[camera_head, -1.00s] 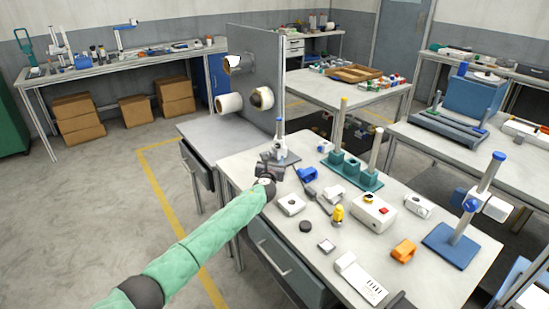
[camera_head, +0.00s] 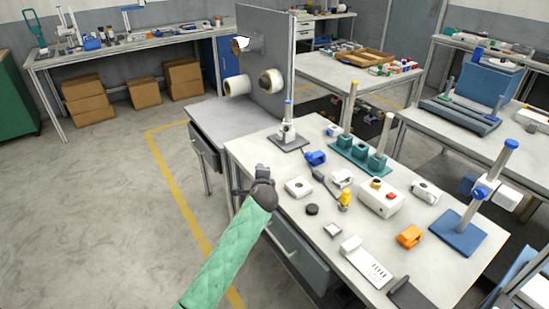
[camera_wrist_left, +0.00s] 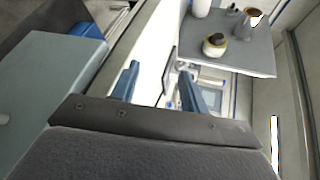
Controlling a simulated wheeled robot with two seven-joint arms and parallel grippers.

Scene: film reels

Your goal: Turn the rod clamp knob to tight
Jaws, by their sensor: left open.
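A stand with a grey base (camera_head: 288,143) and an upright rod is at the table's back left corner, with a small white clamp (camera_head: 287,132) low on the rod. A second stand with a blue base (camera_head: 458,232) is at the right, its rod carrying a white clamp with a blue knob (camera_head: 480,192). I cannot tell which clamp is meant, or how tight either knob is. My left gripper (camera_head: 247,180) is at the table's left edge, apart from both stands. In the left wrist view its blue fingers (camera_wrist_left: 158,88) are spread and empty. My right gripper is not in view.
A grey upright panel (camera_head: 262,50) with rolls stands behind. Open floor lies left.

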